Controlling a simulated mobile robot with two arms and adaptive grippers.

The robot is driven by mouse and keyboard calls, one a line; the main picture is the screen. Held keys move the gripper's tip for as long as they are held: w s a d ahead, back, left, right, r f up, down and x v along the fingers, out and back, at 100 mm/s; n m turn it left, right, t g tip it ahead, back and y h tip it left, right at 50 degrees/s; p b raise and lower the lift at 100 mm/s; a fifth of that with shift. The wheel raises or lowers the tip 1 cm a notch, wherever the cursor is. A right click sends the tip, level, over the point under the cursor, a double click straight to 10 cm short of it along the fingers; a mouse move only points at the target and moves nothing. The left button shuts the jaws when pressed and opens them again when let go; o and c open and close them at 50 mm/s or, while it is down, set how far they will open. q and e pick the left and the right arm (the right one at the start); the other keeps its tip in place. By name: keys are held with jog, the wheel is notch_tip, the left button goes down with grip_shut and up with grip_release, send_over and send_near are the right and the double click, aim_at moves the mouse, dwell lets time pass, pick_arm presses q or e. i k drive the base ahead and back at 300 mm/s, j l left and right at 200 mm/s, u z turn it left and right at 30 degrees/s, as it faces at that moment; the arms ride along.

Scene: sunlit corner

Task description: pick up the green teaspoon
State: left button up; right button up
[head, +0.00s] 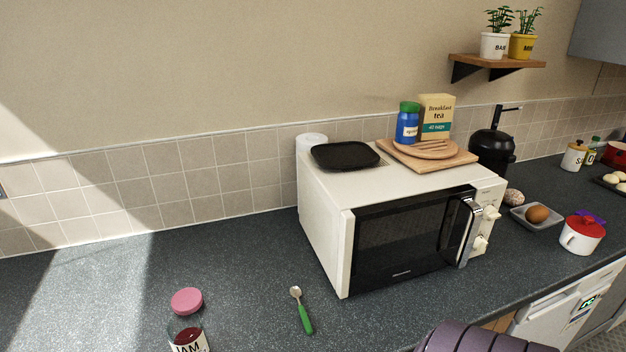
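The green teaspoon (305,317) lies on the dark speckled counter (240,275) in front of the microwave's left front corner. Its metal bowl points away from me and to the left, and its green handle points toward me. Nothing covers it. Neither of my grippers shows in the head view.
A jam jar (188,341), cut by the lower edge, and a pink lid (187,301) are left of the spoon. The white microwave (325,232) stands behind and right of it. A bowl with an egg (537,214) and red-lidded pot (581,238) are farther right.

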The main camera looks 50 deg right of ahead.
aim_at(295, 292)
jog(key=z, duration=1.5)
